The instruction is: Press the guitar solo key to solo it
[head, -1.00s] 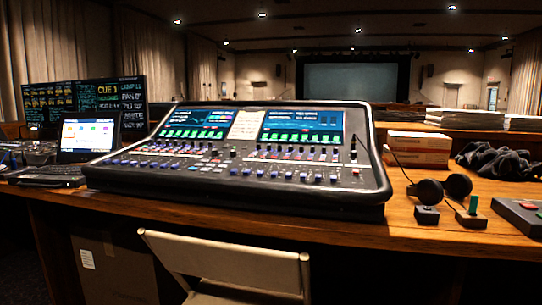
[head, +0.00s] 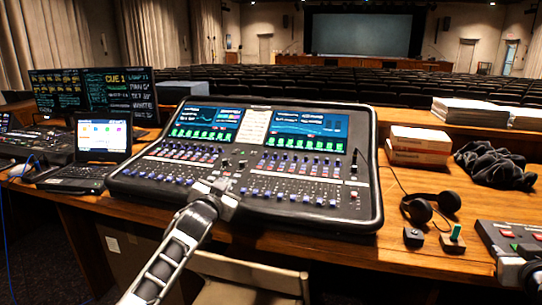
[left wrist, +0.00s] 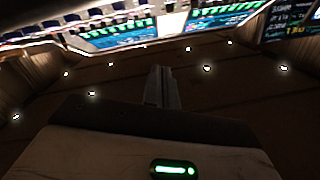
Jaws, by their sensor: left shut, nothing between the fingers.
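The mixing desk (head: 368,185) stands on the wooden table, with two lit screens above rows of faders and small keys. The key labels are too small to read, so I cannot tell which one is the guitar solo key. My left gripper (head: 218,190) is shut and empty over the desk's front left-of-middle part, covering some keys there; I cannot tell if it touches. Its shut fingers (left wrist: 164,88) point up in the left wrist view, where part of the desk (left wrist: 130,28) shows along the top.
A laptop (head: 98,140) and a dark monitor (head: 95,93) stand left of the desk. Headphones (head: 430,205), white-and-red boxes (head: 418,146) and a box with coloured buttons (head: 515,242) lie to the right. A chair back (head: 250,275) stands in front.

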